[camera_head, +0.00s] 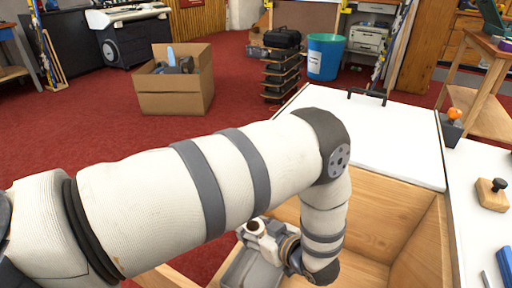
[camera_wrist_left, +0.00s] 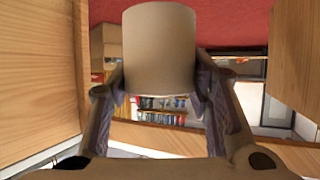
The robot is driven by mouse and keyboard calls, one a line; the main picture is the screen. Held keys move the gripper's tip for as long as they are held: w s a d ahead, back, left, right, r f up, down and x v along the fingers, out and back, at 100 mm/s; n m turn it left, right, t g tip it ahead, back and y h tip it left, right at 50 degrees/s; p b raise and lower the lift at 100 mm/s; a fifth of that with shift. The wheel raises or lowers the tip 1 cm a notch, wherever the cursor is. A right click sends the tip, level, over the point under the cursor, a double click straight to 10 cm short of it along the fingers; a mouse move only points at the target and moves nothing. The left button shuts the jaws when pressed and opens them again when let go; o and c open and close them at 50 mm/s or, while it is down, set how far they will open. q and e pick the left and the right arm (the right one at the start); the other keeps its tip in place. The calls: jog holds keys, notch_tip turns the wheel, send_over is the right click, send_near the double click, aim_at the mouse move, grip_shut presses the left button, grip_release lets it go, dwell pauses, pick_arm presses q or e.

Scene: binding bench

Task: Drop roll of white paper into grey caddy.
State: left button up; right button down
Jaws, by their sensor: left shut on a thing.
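My left gripper (camera_wrist_left: 160,92) is shut on the roll of white paper (camera_wrist_left: 160,48), a plain pale cylinder that looks beige in the left wrist view. One finger presses on each side of it. In the head view my left arm crosses from the left and bends down over an open wooden compartment; its fingers and the roll cannot be made out there. A small dark grey container (camera_head: 452,130) with an orange-topped thing in it stands on the bench at the right; it may be the grey caddy. My right gripper is not in view.
The wooden compartment (camera_head: 385,215) has upright walls close around my left wrist. A white top (camera_head: 395,125) with a black handle lies behind it. A wooden block with a dark knob (camera_head: 491,194) and a blue thing (camera_head: 505,265) lie on the right bench.

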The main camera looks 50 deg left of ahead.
pick_arm(q)
jog(key=o, duration=1.2)
jog(key=shift+w+r, duration=0.1)
jog(key=v, duration=1.2)
